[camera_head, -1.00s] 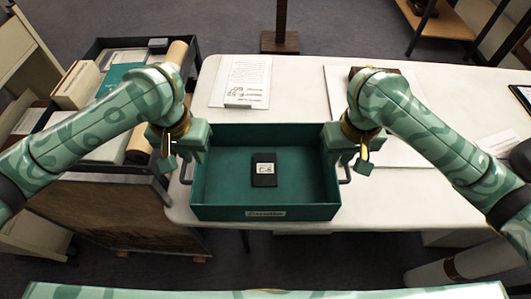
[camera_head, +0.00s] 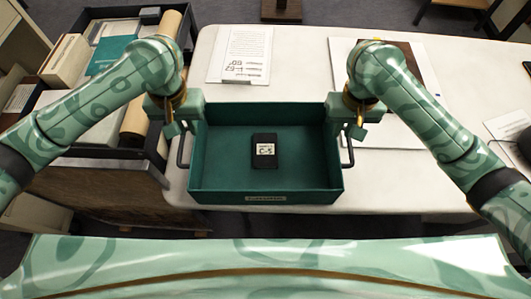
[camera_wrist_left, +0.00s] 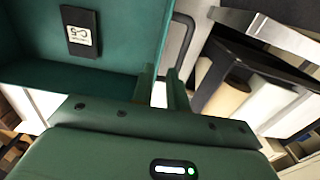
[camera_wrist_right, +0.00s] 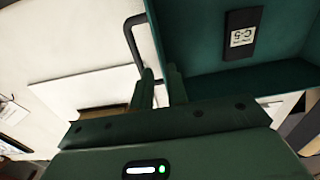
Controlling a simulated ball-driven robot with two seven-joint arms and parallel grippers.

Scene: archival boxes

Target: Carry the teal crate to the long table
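The teal crate (camera_head: 265,197) is level over the front edge area of the long white table (camera_head: 410,185) and appears to rest on it. A black box labelled C-5 (camera_head: 264,151) lies inside; it also shows in the left wrist view (camera_wrist_left: 79,31) and right wrist view (camera_wrist_right: 242,34). My left gripper (camera_head: 173,130) is at the crate's left handle (camera_head: 181,150), my right gripper (camera_head: 357,132) at its right handle (camera_head: 349,150). A gap shows between the fingers of the left gripper (camera_wrist_left: 161,88) and the right gripper (camera_wrist_right: 162,88), with no handle visibly clamped in either.
A dark cart (camera_head: 150,153) with boxes and a cardboard roll (camera_head: 135,122) stands close on the left. A printed sheet (camera_head: 241,55) lies behind the crate, and a white board (camera_head: 400,125) lies to its right.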

